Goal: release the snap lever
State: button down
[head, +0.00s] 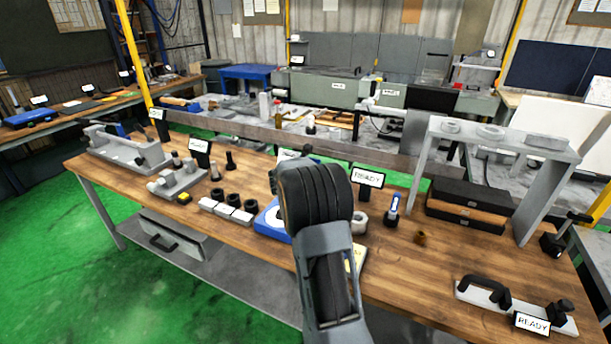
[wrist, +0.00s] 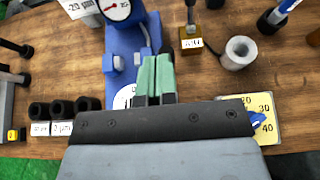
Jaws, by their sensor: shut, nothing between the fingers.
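My gripper (wrist: 155,78) is shut and empty in the wrist view, its two green-faced fingers together. It points at a blue gauge stand (wrist: 122,45) with a round white dial (wrist: 117,8) at the top edge. The fingers overlap the stand's right part in the picture; I cannot tell whether they touch it. Small blue knobs (wrist: 119,63) stick up from the stand, and I cannot tell which part is the snap lever. In the head view the blue stand (head: 270,222) is mostly hidden behind my arm, and my fingertips are hidden too.
A metal ring (wrist: 238,52) and a yellow numbered plate (wrist: 262,118) lie to the right. A small labelled block (wrist: 191,42) is close behind the fingers.

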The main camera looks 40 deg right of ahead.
jog(key=shift+s+a+r, duration=0.1)
jog(key=shift+a+r, duration=0.1)
jog(key=shift+r, duration=0.5)
jog(key=s+a+f+m+g+y, duration=0.4)
jog(key=s+a+m, duration=0.4)
jog(key=s+m, duration=0.55)
jog(key=s+a+r+m+t+y, duration=0.1)
jog(key=s+a+r+m+y, duration=0.1)
jog(key=a, duration=0.6)
jog(key=s+a+r+m+t+y, duration=0.1)
jog(key=s+a+r+m+y, duration=0.1)
jog(key=s+a+m, duration=0.2)
jog(key=s+a+r+m+y, duration=0.3)
jog(key=s+a, duration=0.4)
jog(key=a, duration=0.5)
jog(key=shift+s+m+t, duration=0.15)
jog(key=shift+m+t, duration=0.25)
jog(key=shift+m, duration=0.05)
